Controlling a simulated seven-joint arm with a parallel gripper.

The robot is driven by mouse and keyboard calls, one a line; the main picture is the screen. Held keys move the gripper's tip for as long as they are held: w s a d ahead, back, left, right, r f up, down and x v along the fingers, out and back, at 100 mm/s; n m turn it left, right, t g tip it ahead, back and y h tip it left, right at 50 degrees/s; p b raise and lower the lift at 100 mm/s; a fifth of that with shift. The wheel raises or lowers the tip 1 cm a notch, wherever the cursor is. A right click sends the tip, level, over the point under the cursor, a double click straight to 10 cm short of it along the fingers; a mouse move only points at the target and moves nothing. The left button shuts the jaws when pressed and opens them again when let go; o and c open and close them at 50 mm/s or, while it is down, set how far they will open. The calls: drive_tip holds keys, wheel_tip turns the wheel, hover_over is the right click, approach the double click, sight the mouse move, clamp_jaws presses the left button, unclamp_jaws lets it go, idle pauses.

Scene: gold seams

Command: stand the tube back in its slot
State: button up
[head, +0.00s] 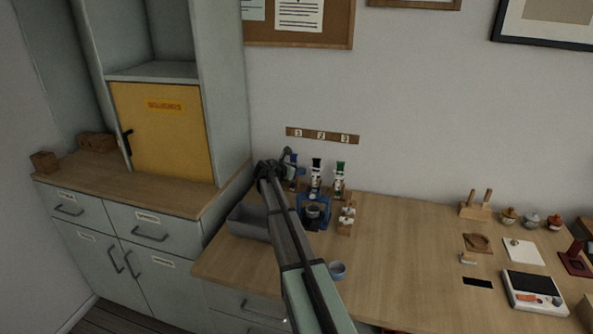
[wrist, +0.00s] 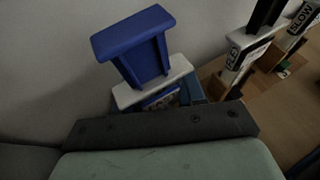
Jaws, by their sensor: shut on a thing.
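The tube with a blue top (wrist: 135,45) and a white labelled collar (wrist: 150,88) is close in front of my gripper in the wrist view, leaning slightly in that picture. In the head view the blue tube (head: 292,172) is at the left end of the tube row, partly hidden by my gripper (head: 272,170). My gripper is shut on this tube; the fingertips are mostly hidden. A black-topped tube (head: 316,170) and a green-topped tube (head: 339,176) stand upright to its right. The slot under the blue tube is hidden, so I cannot tell whether it is seated.
A numbered strip (head: 321,135) is on the wall above the tubes. A grey bin (head: 248,222), a blue stand (head: 314,208) and a small cup (head: 337,270) are near my arm. The cabinet (head: 160,130) is at left. The middle of the counter (head: 400,245) is clear.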

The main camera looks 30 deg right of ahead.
drive_tip(key=shift+f, duration=0.2)
idle(0.6)
drive_tip(key=o, duration=1.2)
drive_tip(key=shift+o, duration=0.2)
drive_tip(key=shift+f, duration=0.2)
drive_tip(key=shift+a, duration=0.15)
drive_tip(key=shift+v, duration=2.4)
drive_tip(key=v, duration=1.4)
drive_tip(key=shift+f, duration=0.1)
